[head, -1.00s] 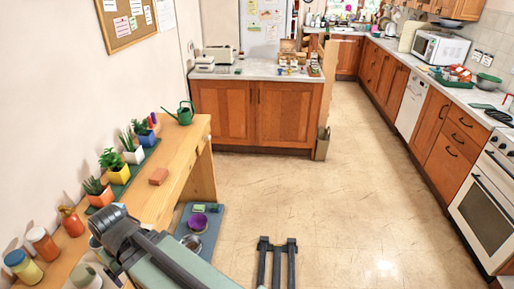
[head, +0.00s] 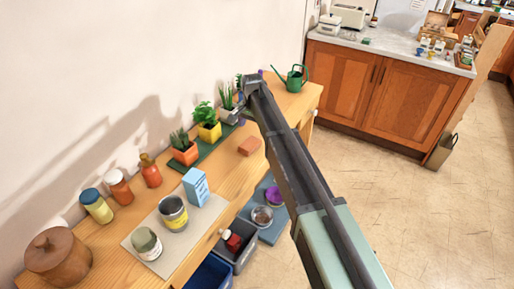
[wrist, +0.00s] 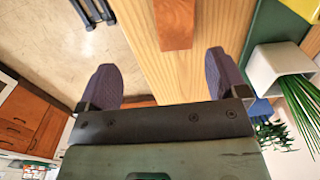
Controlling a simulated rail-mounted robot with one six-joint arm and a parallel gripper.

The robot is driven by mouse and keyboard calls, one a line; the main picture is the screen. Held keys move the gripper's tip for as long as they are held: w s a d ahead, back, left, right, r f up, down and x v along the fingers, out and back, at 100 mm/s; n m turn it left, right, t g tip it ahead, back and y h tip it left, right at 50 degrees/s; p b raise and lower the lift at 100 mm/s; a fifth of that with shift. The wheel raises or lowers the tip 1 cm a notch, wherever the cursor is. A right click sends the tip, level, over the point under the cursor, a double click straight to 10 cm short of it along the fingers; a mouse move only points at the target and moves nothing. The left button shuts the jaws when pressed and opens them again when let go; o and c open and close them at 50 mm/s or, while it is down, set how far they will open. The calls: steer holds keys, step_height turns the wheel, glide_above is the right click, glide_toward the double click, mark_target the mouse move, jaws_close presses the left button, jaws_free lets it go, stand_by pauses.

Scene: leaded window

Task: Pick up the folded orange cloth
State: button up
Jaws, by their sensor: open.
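The folded orange cloth (head: 249,146) is a small orange-brown block lying on the wooden bench, close to its front edge. In the wrist view the cloth (wrist: 174,25) is at the top centre, on the bare wood. My gripper (wrist: 162,62) is open and empty. Its two dark fingers are spread wide, and the cloth shows beyond their tips, between their lines and apart from both. In the head view my arm reaches up over the bench beside the cloth, and the fingers are mostly hidden at its end.
Potted plants (head: 207,122) stand on a green mat along the wall behind the cloth, with a green watering can (head: 291,79) at the far end. Jars, a blue carton (head: 196,187) and a tin (head: 173,213) stand nearer.

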mark_target(250, 143)
steer(key=shift+w+a+f+m+b, duration=0.3)
steer(key=shift+w+a+f+b, duration=0.15)
steer(key=shift+w+a, duration=0.2)
step_height(250, 143, down, 10)
steer(key=b, duration=1)
steer(key=shift+w+a+f, duration=0.1)
steer(key=shift+w+f, duration=0.05)
steer(key=shift+f, duration=0.05)
steer(key=shift+r, duration=0.25)
steer(key=c, duration=1)
step_height(250, 143, up, 20)
steer(key=p, duration=2)
